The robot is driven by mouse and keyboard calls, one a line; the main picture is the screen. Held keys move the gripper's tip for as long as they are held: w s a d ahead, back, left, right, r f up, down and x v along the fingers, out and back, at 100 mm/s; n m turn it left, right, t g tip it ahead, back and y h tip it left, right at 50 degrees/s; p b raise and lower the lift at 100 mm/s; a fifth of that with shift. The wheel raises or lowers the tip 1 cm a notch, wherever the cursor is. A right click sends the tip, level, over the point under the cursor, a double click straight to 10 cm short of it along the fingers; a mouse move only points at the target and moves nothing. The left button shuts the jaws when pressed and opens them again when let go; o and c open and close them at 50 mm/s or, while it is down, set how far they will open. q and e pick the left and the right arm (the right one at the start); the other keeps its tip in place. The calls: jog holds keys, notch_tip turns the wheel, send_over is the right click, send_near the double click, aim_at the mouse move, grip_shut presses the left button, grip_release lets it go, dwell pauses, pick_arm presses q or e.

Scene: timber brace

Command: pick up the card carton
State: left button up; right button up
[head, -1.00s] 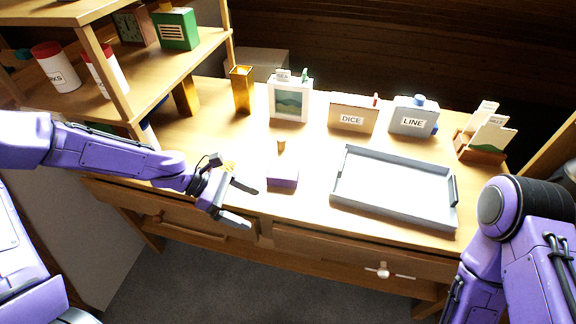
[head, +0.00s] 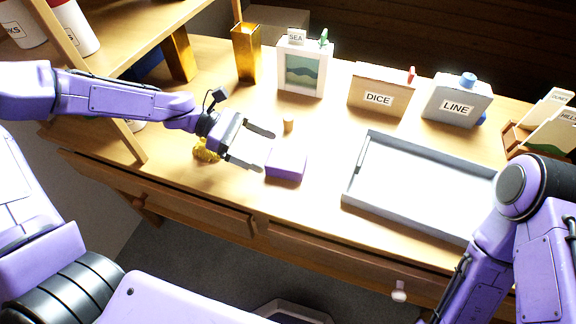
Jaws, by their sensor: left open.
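A small purple box (head: 286,164), which looks like the card carton, lies on the wooden desk left of the grey tray. No label can be read on it. My left gripper (head: 267,149) is open and empty. Its fingers point right, toward the box, with the tips close to its left side. I cannot tell whether the nearer finger touches it. On the right only my right arm shows; its gripper is out of the picture.
A small wooden peg (head: 288,124) stands just behind the box. The grey tray (head: 352,200) is to the right. A yellow lump (head: 206,150) is by my left wrist.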

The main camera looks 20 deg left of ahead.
aim_at(283, 159)
pick_arm(q)
jog(key=shift+w+d+f, duration=0.15)
jog(key=shift+d+f, duration=0.25)
jog(key=shift+f, duration=0.2)
jog(key=b+x, duration=0.1)
jog(key=x, duration=0.5)
jog(key=shift+d, duration=0.3)
jog(key=c, duration=1.1)
